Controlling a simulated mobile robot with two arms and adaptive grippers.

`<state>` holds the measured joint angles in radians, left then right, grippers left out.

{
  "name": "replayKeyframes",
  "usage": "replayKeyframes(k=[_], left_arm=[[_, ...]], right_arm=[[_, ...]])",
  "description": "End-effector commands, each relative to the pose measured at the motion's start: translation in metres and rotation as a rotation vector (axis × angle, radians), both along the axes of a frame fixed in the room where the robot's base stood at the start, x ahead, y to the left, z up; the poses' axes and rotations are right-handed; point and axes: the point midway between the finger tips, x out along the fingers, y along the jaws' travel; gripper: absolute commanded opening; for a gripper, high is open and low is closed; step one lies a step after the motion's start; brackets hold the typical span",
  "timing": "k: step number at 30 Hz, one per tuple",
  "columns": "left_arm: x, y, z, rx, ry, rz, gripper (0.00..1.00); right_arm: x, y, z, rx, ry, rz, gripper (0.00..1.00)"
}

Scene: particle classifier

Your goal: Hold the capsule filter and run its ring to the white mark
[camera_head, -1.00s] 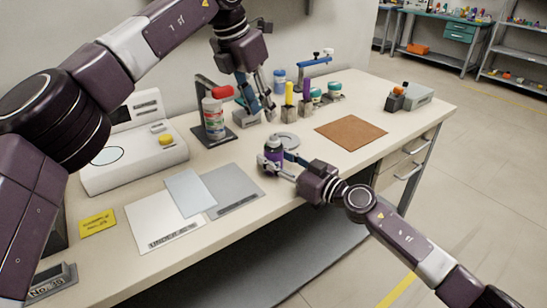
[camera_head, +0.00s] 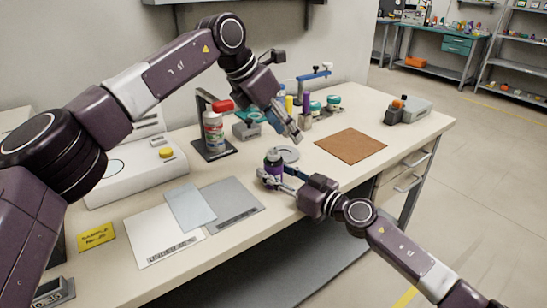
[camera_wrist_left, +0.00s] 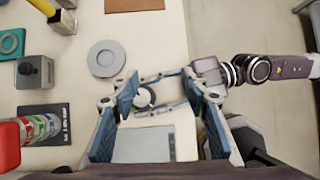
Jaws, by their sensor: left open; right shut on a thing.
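My left gripper (camera_head: 284,131) is open and empty, above and just behind the filter. In the left wrist view the filter's round top (camera_wrist_left: 144,97) shows between the two spread blue finger pads of my left gripper (camera_wrist_left: 147,88), with a gap on each side. The ring and the white mark are too small to tell apart.
A grey round disc (camera_head: 287,154) lies behind the filter. A brown mat (camera_head: 351,146) lies to the right, and grey and white sheets (camera_head: 233,199) lie at the front left.

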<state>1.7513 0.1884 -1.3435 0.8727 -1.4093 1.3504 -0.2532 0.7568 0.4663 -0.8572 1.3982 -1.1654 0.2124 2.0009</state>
Motion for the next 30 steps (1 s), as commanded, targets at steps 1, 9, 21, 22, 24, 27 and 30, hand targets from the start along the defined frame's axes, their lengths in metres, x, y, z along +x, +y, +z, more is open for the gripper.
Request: replayKeyframes(k=[1, 9, 21, 22, 24, 27, 30], left_arm=[[-0.002, -0.014, -0.008, -0.056, -0.029, -0.053, 0.42], [-0.019, -0.082, -0.014, -0.374, -0.239, -0.258, 0.42], [-0.048, -0.106, 0.009, -0.774, -0.554, -0.229, 0.42], [-0.05, -0.104, 0.011, -0.796, -0.576, -0.212, 0.42], [-0.053, -0.097, 0.014, -0.839, -0.625, -0.165, 0.42], [-0.055, -0.083, 0.015, -0.884, -0.689, -0.081, 0.42], [-0.057, -0.065, 0.012, -0.905, -0.744, 0.016, 0.42]], right_arm=[[0.0, 0.0, -0.001, -0.001, 0.001, 0.0, 0.0], [0.0, 0.0, -0.001, -0.001, 0.001, -0.001, 0.0], [0.0, 0.0, -0.001, -0.001, 0.001, -0.001, 0.0], [0.0, 0.0, -0.001, -0.001, 0.001, -0.001, 0.0], [0.0, 0.0, -0.001, -0.001, 0.001, -0.001, 0.0], [0.0, 0.0, -0.001, -0.001, 0.001, -0.001, 0.0], [0.0, 0.0, -0.001, -0.001, 0.001, -0.001, 0.0]])
